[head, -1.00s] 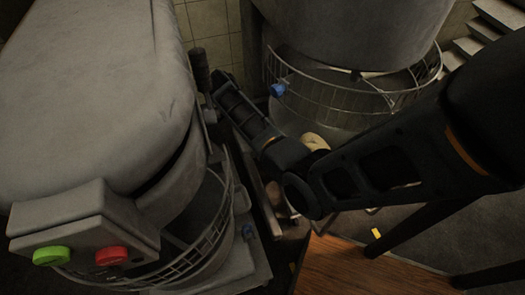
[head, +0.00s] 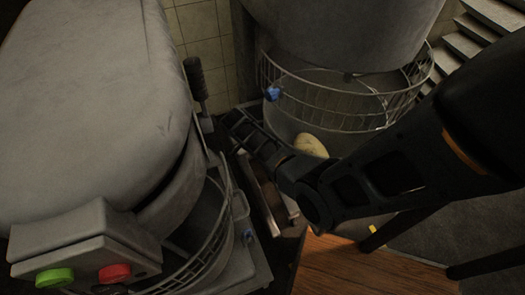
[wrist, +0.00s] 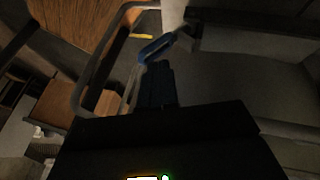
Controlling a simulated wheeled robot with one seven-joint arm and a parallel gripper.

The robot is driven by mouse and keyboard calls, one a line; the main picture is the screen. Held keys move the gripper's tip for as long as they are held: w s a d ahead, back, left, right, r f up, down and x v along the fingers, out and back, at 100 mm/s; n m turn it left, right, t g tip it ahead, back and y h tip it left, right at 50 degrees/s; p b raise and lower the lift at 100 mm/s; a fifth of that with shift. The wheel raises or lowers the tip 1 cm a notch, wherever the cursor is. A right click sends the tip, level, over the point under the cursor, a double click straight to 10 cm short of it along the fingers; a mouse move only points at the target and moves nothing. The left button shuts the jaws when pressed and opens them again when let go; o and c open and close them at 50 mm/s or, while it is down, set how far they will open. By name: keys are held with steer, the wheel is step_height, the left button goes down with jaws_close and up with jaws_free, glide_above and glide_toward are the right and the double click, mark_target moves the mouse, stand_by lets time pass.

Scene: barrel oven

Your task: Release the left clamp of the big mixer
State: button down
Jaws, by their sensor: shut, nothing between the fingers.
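In the wrist view my gripper (wrist: 158,70) is shut and empty, with its dark fingertips just below a blue handle (wrist: 157,47) on a metal part. Whether they touch is too dark to tell. In the head view a large mixer (head: 345,30) stands at the back, with a blue clamp (head: 272,93) at the left of its wire guard. A nearer mixer (head: 90,110) at the left has another blue part (head: 247,236) low on its right side. I cannot tell which blue part the wrist view shows.
A wooden tabletop (head: 345,268) lies at the lower right and shows in the wrist view (wrist: 90,30). A pale round lump (head: 311,145) is by the large mixer's bowl. Green (head: 55,276) and red (head: 114,272) buttons sit on the nearer mixer. Steps (head: 475,45) rise at the back right.

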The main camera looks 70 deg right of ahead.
steer(key=shift+s+a+f, duration=0.25)
steer(key=shift+s+f, duration=0.05)
steer(key=shift+s, duration=0.05)
steer(key=shift+s+a, duration=0.1)
